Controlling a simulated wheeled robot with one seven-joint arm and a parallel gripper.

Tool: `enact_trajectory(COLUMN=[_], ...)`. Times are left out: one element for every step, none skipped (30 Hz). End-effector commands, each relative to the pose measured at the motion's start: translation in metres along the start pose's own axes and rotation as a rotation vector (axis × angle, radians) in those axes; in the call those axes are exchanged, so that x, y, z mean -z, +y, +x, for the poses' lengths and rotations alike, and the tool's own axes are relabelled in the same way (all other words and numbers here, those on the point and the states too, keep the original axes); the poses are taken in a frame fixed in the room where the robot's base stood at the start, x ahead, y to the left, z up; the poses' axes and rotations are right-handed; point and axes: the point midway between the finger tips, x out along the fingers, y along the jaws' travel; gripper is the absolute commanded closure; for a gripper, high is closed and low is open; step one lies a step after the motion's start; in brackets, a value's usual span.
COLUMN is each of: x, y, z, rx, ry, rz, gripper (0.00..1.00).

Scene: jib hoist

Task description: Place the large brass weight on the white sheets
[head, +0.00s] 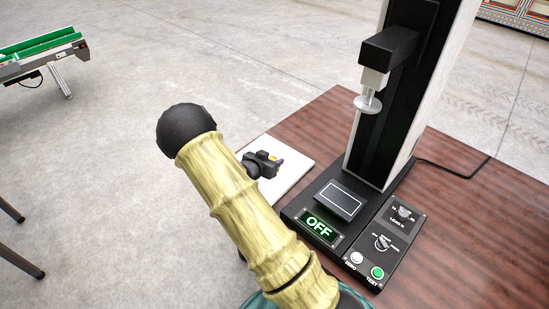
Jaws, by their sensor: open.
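The white sheets (294,174) lie on the brown table, partly hidden behind my arm and gripper. My gripper (273,160) is small and dark in the head view, over the left part of the sheets, and it is open. A small orange-yellow patch and a purple patch show at its tip. I cannot tell whether these belong to the gripper or to something by it. The large brass weight cannot be made out for sure; my arm hides part of the table.
A tall black and white test stand (391,110) with a round plate stands right of the sheets. Its base has an OFF display (319,226), knobs and buttons. A cable crosses the table (456,205) at right. A green conveyor (40,50) stands far left.

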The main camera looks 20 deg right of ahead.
Motion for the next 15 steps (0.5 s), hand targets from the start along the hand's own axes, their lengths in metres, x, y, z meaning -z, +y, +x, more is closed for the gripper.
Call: enact_trajectory(x=[0.001, 0.0, 0.0, 0.0, 0.0, 0.001, 0.0, 0.0, 0.001, 0.001, 0.001, 0.0, 0.0, 0.0, 0.0], y=[-0.002, -0.001, -0.002, -0.001, -0.002, -0.002, -0.001, -0.001, -0.001, -0.001, -0.001, -0.001, -0.001, -0.001, 0.0], z=[-0.012, -0.018, -0.026, -0.032, -0.038, -0.046, -0.052, -0.058, -0.064, -0.069, -0.073, -0.077, -0.08, -0.082, -0.084], rx=[0.005, 0.004, 0.004, 0.004, 0.004, 0.005, 0.004, 0.004, 0.004, 0.004, 0.003, 0.003, 0.003, 0.002, 0.001], ry=[0.0, 0.0, 0.0, 0.0, -0.001, 0.0, -0.001, 0.0, 0.0, 0.0, 0.001, 0.0, 0.0, 0.0, 0.0], rz=[0.0, 0.0, 0.0, -0.001, -0.001, 0.0, -0.001, 0.0, 0.0, 0.0, -0.001, -0.001, -0.001, 0.0, 0.0], gripper=[0.52, 0.52, 0.52, 0.52, 0.52, 0.52, 0.52, 0.52, 0.52, 0.52, 0.52, 0.52, 0.52, 0.52, 0.52])
